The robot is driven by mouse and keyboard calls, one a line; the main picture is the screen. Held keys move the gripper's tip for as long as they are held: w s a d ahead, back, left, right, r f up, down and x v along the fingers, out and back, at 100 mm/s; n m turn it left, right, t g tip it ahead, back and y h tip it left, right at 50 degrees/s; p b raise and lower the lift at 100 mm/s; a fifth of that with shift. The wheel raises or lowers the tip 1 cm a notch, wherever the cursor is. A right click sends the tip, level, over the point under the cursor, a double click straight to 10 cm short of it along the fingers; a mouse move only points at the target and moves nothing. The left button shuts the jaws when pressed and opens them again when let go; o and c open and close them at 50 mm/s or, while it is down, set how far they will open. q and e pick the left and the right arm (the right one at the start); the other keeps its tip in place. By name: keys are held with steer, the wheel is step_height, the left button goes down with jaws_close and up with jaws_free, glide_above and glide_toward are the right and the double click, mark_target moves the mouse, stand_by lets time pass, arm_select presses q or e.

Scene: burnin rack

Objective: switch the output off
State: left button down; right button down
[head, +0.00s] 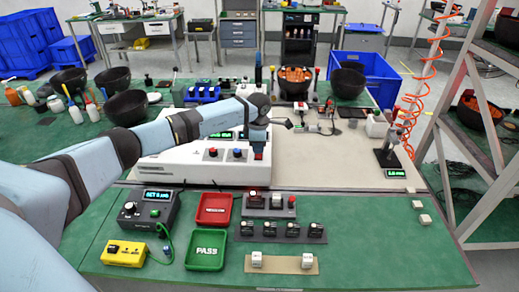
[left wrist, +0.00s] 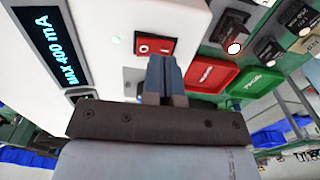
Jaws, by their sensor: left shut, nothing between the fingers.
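The white power instrument (head: 165,170) stands on the bench, with a red and a blue terminal on its front. In the left wrist view its lit display (left wrist: 48,48) reads MAX 400 mA. A red rocker switch (left wrist: 152,46) with white marks sits on its panel, beside a small lit green lamp (left wrist: 116,40). My left gripper (head: 259,152) is at the right end of the instrument's front. Its fingers (left wrist: 164,72) are together and empty, and their tips overlap the switch's lower right edge in the wrist view. Contact cannot be told. My right gripper is not in view.
In front stand a small meter (head: 148,212), a yellow box (head: 124,253), a red tray (head: 214,209) and a green PASS tray (head: 205,250). Small switch modules (head: 281,230) sit to their right. A stand with a gauge (head: 390,155) is at the right. The front right of the bench is mostly clear.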

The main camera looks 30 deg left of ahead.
mark_target(257, 157)
arm_select(q)
step_height(257, 157, up, 12)
steer(key=b, duration=0.1)
steer(key=shift+s+d+r+b, duration=0.15)
steer(key=shift+s+b, duration=0.05)
steer(key=shift+b, duration=0.1)
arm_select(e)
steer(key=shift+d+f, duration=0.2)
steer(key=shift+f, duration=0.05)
arm_select(q)
steer(key=t+b, duration=0.1)
steer(key=b, duration=1.2)
steer(key=shift+r+y, duration=0.1)
steer(key=shift+y, duration=0.2)
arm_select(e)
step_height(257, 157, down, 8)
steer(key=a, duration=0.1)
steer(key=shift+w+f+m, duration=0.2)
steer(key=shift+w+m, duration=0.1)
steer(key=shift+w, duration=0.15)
